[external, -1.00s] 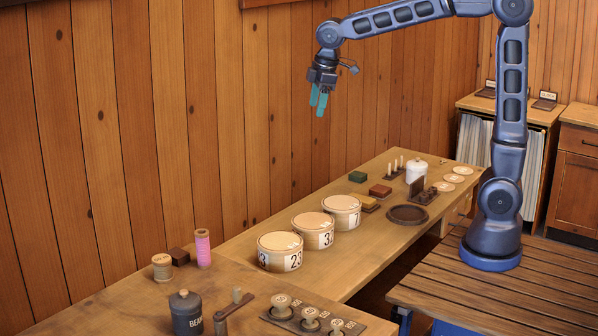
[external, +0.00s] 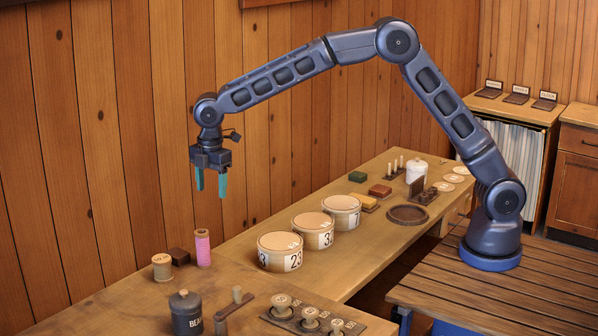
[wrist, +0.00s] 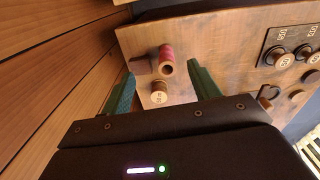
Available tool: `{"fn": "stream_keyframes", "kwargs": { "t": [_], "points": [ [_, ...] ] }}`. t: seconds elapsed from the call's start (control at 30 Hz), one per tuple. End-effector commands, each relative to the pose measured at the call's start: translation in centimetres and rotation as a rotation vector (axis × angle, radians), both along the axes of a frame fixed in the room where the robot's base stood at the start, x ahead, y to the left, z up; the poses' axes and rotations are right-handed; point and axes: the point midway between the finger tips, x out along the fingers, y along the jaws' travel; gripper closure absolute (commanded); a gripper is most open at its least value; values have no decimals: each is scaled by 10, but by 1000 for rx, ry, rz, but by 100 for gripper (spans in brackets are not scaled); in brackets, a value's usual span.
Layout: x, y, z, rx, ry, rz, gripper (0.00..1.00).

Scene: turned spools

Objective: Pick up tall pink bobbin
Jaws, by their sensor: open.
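The tall pink bobbin (external: 203,248) stands upright on the wooden bench near the plank wall. In the wrist view the pink bobbin (wrist: 167,58) shows beyond the fingertips, between them across the picture. My gripper (external: 211,192) is open and empty, its teal fingers pointing down, above the bobbin and clear of it. In the wrist view my gripper's fingers (wrist: 160,75) stand apart on either side.
A tan spool (external: 162,267) and a dark brown block (external: 180,256) stand close left of the bobbin. Round numbered boxes (external: 280,251) stand to the right. A dark lidded jar (external: 186,313) and a rack of knobs (external: 312,319) are at the front.

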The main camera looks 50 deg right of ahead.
Motion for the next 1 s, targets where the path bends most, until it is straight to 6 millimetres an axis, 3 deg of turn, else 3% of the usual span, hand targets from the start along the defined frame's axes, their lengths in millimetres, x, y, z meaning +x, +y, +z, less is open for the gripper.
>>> {"fn": "stream_keyframes", "kwargs": {
  "t": [0.1, 0.3, 0.47, 0.8, 1.0],
  "points": [
    [0, 31, -27, -9, 15, 68, 39],
    [-1, 54, -48, -15, 26, 125, 39],
    [-2, 57, -57, -16, 27, 131, 39],
    [-2, 56, -101, -15, 28, 129, 39],
    [-2, 56, -112, -15, 28, 130, 39]
  ]
}}
